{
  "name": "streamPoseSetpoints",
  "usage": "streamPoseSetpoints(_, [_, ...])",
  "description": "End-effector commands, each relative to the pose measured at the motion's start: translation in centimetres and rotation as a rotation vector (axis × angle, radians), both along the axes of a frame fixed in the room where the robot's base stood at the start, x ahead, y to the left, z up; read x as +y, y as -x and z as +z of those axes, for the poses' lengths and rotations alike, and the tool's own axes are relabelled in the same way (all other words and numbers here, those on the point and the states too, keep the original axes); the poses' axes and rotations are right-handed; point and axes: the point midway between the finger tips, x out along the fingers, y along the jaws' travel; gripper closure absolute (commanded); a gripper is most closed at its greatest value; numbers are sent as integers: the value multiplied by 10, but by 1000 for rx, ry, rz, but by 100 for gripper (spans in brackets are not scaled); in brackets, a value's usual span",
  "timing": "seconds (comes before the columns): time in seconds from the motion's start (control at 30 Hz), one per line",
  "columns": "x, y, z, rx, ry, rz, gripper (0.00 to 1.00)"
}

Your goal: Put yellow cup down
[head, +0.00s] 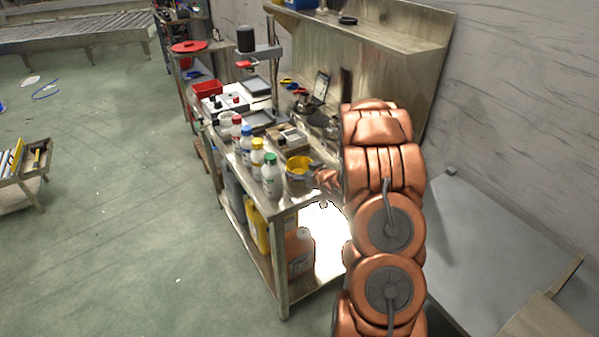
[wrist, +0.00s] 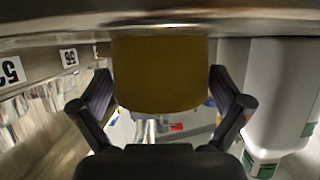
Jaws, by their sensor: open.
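The yellow cup (head: 297,166) stands on the steel workbench (head: 290,200) near its front corner, beside the green-capped bottle. My gripper (head: 311,176) is at the right side of the cup, partly hidden by my arm. In the wrist view the yellow cup (wrist: 160,75) sits between the two dark fingers of my gripper (wrist: 162,95). The fingers are spread, one on each side of the cup, with what look like narrow gaps. The steel surface (wrist: 60,30) crosses the top of this view, and the cup meets it there.
White bottles with green (head: 271,176), yellow (head: 257,157) and blue (head: 246,140) caps stand in a row left of the cup. A scale-like device (head: 290,137) lies behind it. A lower shelf holds jugs (head: 300,255). A wall is at right.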

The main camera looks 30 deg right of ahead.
Motion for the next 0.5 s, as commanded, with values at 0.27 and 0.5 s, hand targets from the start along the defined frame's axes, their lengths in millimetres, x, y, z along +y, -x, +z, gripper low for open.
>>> streamPoseSetpoints(0.27, [1, 31, 10, 2, 1, -2, 0])
streamPoseSetpoints(0.5, [3, 57, 21, 0, 0, -1, 0])
